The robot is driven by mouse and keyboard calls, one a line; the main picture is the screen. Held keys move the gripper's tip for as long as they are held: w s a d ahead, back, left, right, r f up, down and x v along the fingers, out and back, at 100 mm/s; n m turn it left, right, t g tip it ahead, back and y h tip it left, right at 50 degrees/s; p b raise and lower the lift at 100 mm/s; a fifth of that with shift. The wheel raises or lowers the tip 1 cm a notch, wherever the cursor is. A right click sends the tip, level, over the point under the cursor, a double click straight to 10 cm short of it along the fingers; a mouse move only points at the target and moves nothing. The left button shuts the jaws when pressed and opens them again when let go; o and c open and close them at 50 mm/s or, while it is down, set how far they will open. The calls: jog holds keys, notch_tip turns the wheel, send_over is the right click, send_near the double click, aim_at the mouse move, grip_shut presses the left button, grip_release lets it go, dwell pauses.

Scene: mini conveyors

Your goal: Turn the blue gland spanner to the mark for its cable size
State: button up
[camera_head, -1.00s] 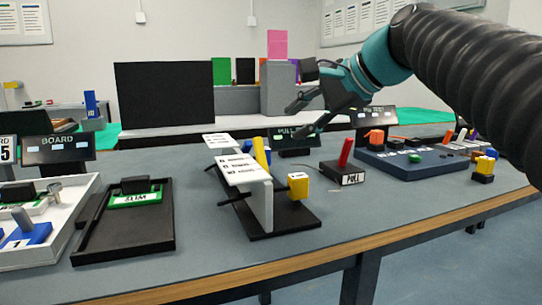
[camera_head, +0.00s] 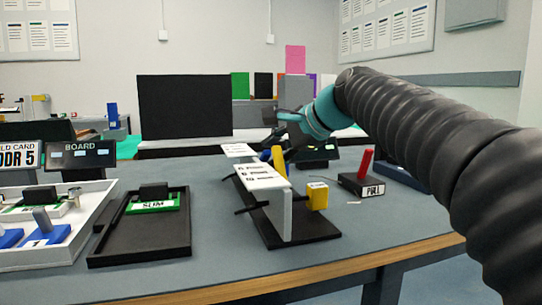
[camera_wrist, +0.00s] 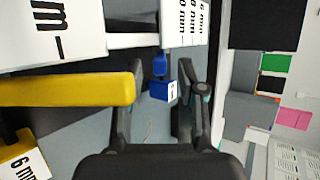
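A small blue piece, apparently the blue gland spanner (camera_wrist: 159,64), shows in the wrist view with a blue block (camera_wrist: 161,90) bearing a white label, its mark unreadable. My gripper (camera_wrist: 160,72) is open, with one finger on each side of the blue piece and gaps visible; I cannot tell how deep it sits. The stand's near white plate (camera_head: 262,177) and far plate (camera_head: 238,150) carry size labels; the wrist view shows "mm" marks on the far plate (camera_wrist: 183,20).
A yellow lever (camera_head: 279,161) stands by the near plate, with a yellow "6 mm" block (camera_head: 317,196) beside it. A black SLIM tray (camera_head: 140,249) lies left. Bare table lies between tray and stand.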

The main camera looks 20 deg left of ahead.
jog(key=shift+w+a+f, duration=0.2)
jog(key=shift+a+f, duration=0.1)
jog(key=shift+a, duration=0.1)
grip_shut()
jog(key=shift+r, duration=0.1)
